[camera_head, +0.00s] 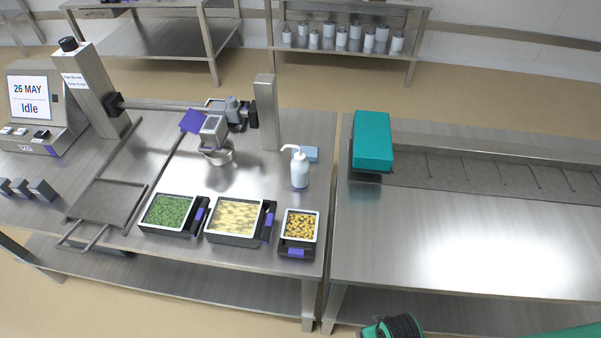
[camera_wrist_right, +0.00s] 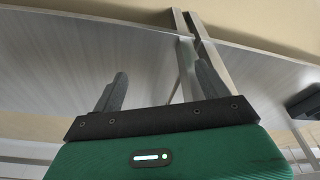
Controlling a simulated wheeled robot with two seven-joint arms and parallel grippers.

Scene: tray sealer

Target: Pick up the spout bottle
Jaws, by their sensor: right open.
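The spout bottle (camera_head: 299,170) is white with a pump spout and stands upright on the left steel table, behind the small tray of orange pieces. My right gripper (camera_wrist_right: 158,90) shows in the right wrist view with its two dark fingers apart and nothing between them. The table undersides or tops and legs lie beyond the fingers, and the bottle is not in that view. In the head view only a green and black part of my arm (camera_head: 392,327) shows at the bottom edge, well away from the bottle. My left gripper is not in view.
Trays of green (camera_head: 170,212), pale yellow (camera_head: 236,218) and orange food (camera_head: 299,225) line the front of the left table (camera_head: 262,178). The right table (camera_head: 450,235) is mostly clear.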

